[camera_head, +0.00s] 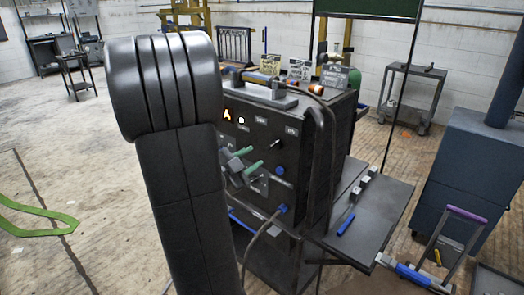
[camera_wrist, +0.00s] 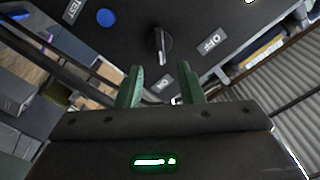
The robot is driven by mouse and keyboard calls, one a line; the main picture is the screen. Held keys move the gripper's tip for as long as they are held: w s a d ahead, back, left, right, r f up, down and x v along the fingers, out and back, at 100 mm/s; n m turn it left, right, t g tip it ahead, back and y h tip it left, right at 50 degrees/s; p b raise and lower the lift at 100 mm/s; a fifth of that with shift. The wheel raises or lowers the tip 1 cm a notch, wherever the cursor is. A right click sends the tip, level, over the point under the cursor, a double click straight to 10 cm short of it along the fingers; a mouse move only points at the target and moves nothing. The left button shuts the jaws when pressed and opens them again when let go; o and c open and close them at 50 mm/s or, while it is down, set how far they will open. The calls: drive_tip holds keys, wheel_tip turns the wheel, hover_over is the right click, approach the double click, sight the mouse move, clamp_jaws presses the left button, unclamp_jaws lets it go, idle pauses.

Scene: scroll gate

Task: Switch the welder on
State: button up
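The welder (camera_head: 308,150) is a dark box-shaped machine with a black front panel carrying an orange lit display. A black rotary knob (camera_wrist: 161,47) with a pale pointer line is on that panel in the wrist view. A label reading OFF (camera_wrist: 212,41) is to its right, and a small label (camera_wrist: 162,84) below it is too small to read. My gripper (camera_wrist: 160,86) has two green fingers, apart with nothing between them, just below the knob in the wrist view. It also shows in the head view (camera_head: 249,159) in front of the panel. My arm hides the panel's left part.
A blue button (camera_wrist: 105,17) sits on the panel near a TEST label (camera_wrist: 72,10). A cable hangs from the panel's lower part. A grey side shelf (camera_head: 370,220) projects right of the welder. A blue cabinet (camera_head: 470,165) stands farther right. Open floor is at left.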

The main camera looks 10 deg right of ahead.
sight(270, 146)
drive_tip(key=shift+v, duration=2.65)
drive_tip(key=b+x, duration=0.1)
drive_tip(key=x, duration=1.3)
drive_tip(key=shift+a, duration=0.15)
